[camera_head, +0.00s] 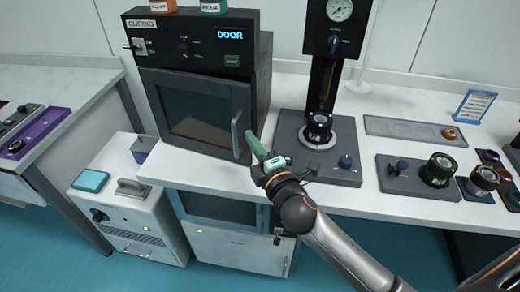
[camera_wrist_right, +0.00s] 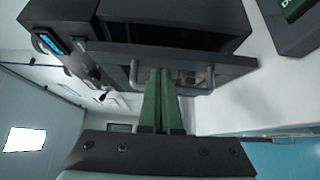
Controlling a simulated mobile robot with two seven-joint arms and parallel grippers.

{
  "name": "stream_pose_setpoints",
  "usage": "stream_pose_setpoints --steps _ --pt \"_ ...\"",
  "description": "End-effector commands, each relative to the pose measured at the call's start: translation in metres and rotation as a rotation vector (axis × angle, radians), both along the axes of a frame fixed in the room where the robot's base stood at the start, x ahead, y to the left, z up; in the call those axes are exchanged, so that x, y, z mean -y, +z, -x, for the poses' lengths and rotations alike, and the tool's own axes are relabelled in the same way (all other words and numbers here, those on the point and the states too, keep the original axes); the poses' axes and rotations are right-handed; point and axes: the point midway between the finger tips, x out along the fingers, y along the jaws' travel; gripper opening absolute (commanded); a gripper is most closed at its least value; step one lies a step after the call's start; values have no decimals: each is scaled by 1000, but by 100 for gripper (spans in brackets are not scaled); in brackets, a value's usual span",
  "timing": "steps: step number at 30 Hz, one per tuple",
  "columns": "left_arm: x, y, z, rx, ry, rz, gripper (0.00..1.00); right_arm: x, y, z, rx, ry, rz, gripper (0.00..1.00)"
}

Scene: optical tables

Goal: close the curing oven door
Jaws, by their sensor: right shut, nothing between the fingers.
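The curing oven (camera_head: 262,75) stands on the white bench, with a lit blue "DOOR" display. Its dark windowed door (camera_head: 170,78) looks slightly ajar; the wrist view shows the door (camera_wrist_right: 232,66) as a slab standing at a slight angle from the oven body (camera_wrist_right: 215,14). The pale door handle (camera_head: 237,135) is upright at the door's right side, and it also shows in the right wrist view (camera_wrist_right: 133,76). My right gripper (camera_head: 254,144) is shut and empty, its green fingers (camera_wrist_right: 162,85) close to the handle and hiding its middle. Contact is unclear. My left gripper is out of view.
Two jars (camera_head: 213,6) stand on the oven. A dark press with a gauge (camera_head: 340,10) is to the right, its base (camera_head: 290,130) near my gripper. A grey tray (camera_head: 400,127) and several small fixtures lie farther right. A white cabinet (camera_head: 135,215) stands at lower left.

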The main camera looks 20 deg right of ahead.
Motion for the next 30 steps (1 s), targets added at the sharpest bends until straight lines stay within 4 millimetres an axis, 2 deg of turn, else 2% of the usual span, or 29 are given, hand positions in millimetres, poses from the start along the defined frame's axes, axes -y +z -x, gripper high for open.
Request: stream_pose_setpoints --steps 6,20,30 --pt "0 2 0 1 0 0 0 -1 0 -22 0 0 0 0" --pt "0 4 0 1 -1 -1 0 1 0 -27 -1 0 0 0" --pt "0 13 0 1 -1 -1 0 39 0 -67 -1 0 1 0"
